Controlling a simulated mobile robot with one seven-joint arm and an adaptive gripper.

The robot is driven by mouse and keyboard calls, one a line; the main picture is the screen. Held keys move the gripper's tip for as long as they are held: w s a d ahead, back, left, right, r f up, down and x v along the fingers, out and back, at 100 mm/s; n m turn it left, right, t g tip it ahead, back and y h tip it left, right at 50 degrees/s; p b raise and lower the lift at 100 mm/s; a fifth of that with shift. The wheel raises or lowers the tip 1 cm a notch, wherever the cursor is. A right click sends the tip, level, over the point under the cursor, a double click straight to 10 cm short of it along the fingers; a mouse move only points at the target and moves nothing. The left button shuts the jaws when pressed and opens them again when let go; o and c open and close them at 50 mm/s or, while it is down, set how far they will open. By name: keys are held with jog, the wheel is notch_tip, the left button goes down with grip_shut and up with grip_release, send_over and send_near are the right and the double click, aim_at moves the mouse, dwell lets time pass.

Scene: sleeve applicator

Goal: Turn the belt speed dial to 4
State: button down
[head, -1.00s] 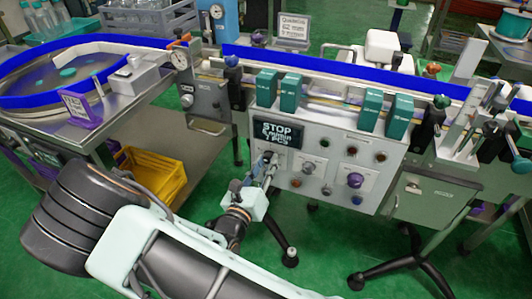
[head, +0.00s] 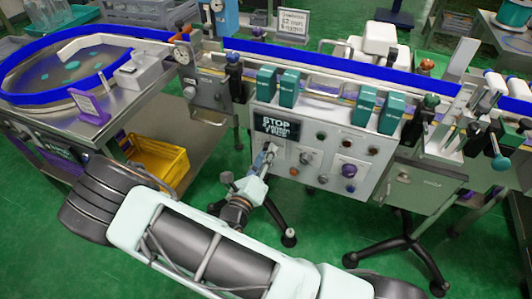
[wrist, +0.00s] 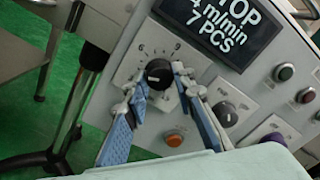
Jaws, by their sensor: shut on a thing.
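The belt speed dial (wrist: 159,72) is a black round knob on a pale plate with a printed number scale, below the display, in the wrist view. A 6 and a 9 can be read on the scale; the knob's pointer cannot be made out. My gripper (wrist: 163,84) has its two blue-padded fingers closed on the knob, one on each side. The dark display (wrist: 226,28) reads "STOP", "4 m/min", "7 PCS".
A second black knob (wrist: 225,113) sits right of the dial, and an orange button (wrist: 174,139) sits below it. A purple knob (head: 348,170) and several small buttons are further right. Stand legs (head: 285,222) are below the panel. Green floor lies in front.

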jog(key=shift+f, duration=0.1)
jog(key=c, duration=1.6)
grip_release()
jog(key=v, duration=1.2)
